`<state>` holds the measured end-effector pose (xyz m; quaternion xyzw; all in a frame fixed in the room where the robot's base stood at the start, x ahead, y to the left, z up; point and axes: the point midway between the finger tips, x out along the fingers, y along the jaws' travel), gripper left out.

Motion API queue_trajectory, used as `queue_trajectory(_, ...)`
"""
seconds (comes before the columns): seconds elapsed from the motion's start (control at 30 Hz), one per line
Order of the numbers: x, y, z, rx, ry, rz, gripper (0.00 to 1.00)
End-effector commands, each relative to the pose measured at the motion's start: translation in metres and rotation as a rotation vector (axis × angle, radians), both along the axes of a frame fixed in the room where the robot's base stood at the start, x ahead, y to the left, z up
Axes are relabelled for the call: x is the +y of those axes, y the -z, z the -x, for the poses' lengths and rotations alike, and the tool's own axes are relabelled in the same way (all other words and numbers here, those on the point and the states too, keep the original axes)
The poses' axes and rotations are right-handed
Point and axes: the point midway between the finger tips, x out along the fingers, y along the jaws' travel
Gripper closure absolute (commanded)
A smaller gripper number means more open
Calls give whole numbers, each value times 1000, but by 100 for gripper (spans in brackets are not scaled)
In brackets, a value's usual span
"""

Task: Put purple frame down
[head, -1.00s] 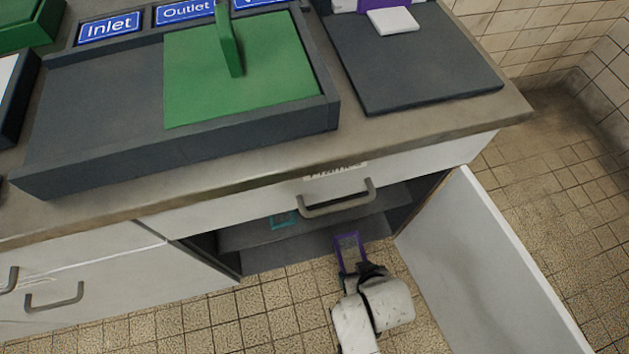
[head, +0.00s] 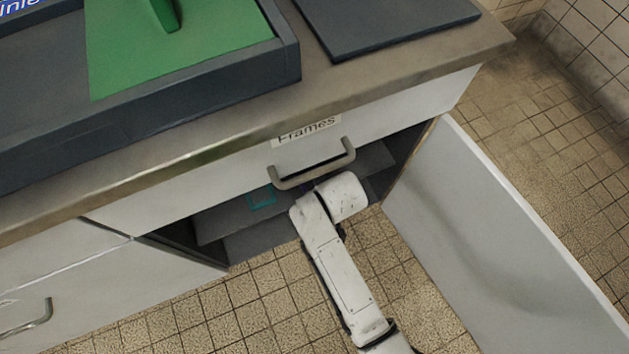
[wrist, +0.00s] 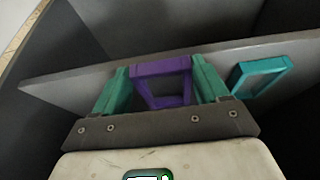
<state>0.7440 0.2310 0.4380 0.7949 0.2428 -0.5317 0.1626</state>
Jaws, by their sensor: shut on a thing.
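The purple frame (wrist: 160,70) is held between the two green fingers of my gripper (wrist: 162,88) in the wrist view. It is a flat frame with an open middle. It shows over the edge of a grey shelf (wrist: 68,86); whether it touches the shelf I cannot tell. In the head view my arm reaches into the open cupboard under the counter, and the gripper and purple frame are hidden there. The shelf also shows in the head view (head: 212,230).
A teal frame (head: 262,197) lies on the shelf to the left of my arm; it is to the right of my gripper in the wrist view (wrist: 262,76). A drawer front labelled "Frames" (head: 220,180) with a handle is above. The open white door (head: 480,240) stands at the right.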

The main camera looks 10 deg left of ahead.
Motion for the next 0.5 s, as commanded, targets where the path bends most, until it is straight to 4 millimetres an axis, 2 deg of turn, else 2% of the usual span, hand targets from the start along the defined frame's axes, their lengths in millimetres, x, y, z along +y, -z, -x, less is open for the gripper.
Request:
queue_trajectory(0.27,24,1,-35,-4,-1,-2,58)
queue_trajectory(0.33,23,7,-34,-1,0,-1,58)
queue_trajectory(0.5,22,5,-34,-2,0,-1,58)
